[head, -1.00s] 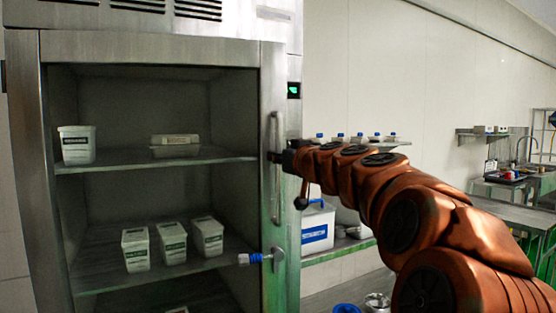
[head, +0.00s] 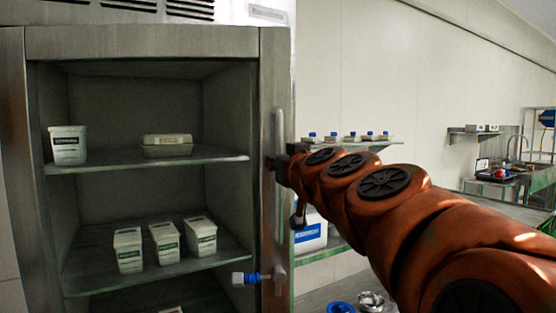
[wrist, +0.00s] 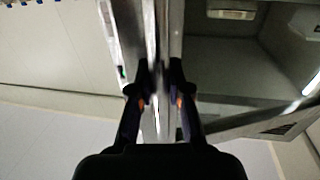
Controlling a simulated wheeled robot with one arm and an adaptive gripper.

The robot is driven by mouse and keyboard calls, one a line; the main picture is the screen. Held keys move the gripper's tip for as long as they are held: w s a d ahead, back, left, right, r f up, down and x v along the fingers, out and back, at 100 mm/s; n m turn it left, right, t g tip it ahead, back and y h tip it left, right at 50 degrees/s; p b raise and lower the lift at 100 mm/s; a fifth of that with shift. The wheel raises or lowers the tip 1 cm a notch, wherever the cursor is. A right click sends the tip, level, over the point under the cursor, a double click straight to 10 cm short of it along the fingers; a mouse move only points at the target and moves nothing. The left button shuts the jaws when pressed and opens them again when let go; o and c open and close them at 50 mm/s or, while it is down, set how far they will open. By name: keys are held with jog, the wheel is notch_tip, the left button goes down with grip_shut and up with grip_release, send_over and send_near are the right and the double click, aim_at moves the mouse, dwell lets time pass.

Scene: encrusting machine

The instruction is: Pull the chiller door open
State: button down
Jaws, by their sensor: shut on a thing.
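The steel chiller (head: 145,42) fills the left of the head view, with its shelves and tubs showing through the door front. The door handle (head: 278,125) is a vertical metal bar on the right upright of the front. My gripper (head: 279,165) is at the middle of this bar, its fingers partly hidden by the upright and small in the head view. In the wrist view my gripper (wrist: 160,72) has one finger on each side of the vertical handle (wrist: 155,40) and is shut on it. I cannot tell how far the door is open.
A latch with a blue knob (head: 246,279) sticks out low on the door upright. A wall shelf (head: 350,145) with several small blue-capped containers lies behind my arm. A sink counter (head: 510,190) stands at the far right.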

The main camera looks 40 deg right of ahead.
jog(key=shift+s+a+r, duration=0.1)
jog(key=shift+s+a, duration=0.25)
jog(key=shift+s, duration=0.05)
jog(key=c, duration=1.1)
grip_release()
jog(key=v, duration=0.7)
jog(key=shift+s, duration=0.15)
jog(key=shift+a, duration=0.15)
